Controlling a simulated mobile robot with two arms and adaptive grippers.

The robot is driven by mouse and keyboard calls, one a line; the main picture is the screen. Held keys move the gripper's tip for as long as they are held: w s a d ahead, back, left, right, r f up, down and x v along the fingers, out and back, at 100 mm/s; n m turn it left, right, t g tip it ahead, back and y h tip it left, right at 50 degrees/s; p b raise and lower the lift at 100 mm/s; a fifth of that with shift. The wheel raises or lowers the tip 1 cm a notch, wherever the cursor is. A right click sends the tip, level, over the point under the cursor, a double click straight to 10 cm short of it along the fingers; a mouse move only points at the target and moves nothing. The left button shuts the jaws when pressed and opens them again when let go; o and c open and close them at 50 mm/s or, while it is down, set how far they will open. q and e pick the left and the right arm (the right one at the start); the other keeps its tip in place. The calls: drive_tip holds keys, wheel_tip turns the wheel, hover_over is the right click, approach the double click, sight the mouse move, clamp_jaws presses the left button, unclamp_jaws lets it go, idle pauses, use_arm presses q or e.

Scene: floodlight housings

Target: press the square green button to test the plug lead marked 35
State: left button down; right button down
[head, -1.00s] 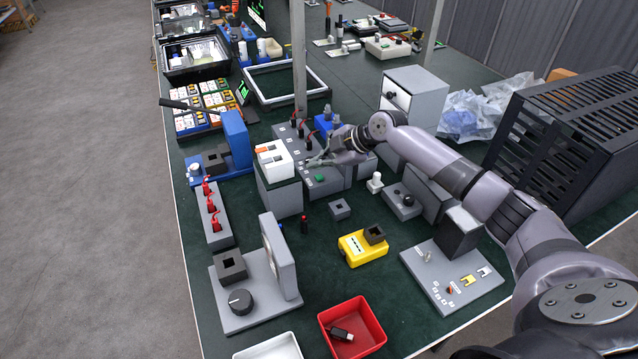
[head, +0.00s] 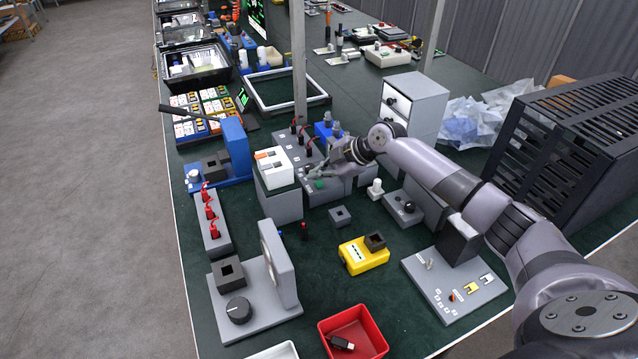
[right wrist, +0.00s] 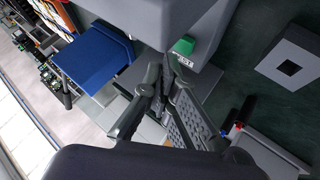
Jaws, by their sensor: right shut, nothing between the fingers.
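The square green button (head: 319,184) is on the front of a grey test box (head: 320,194). In the right wrist view the green button (right wrist: 184,46) sits by a label that reads TEST. My right gripper (head: 314,174) is shut and empty, just above and beside the button in the head view. In the right wrist view its closed fingertips (right wrist: 163,68) are near the button, with a small gap visible between them. Several plug leads (head: 303,135) with red and black parts stand on the box; their marks are too small to read. My left gripper is not in view.
A white block with an orange part (head: 273,167) sits on a grey box left of the test box.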

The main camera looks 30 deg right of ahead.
sight(318, 185)
drive_tip(key=shift+f, duration=0.1)
idle(0.5)
drive_tip(key=shift+f+b, duration=0.35)
drive_tip(key=shift+b, duration=0.1)
drive_tip(key=shift+f+b, duration=0.4)
drive_tip(key=shift+f, duration=0.1)
idle(0.4)
idle(0.4)
drive_tip(key=shift+r+p, duration=0.55)
drive_tip(key=shift+r, duration=0.35)
drive_tip(key=shift+r+p, duration=1.7)
drive_tip(key=shift+r, duration=0.8)
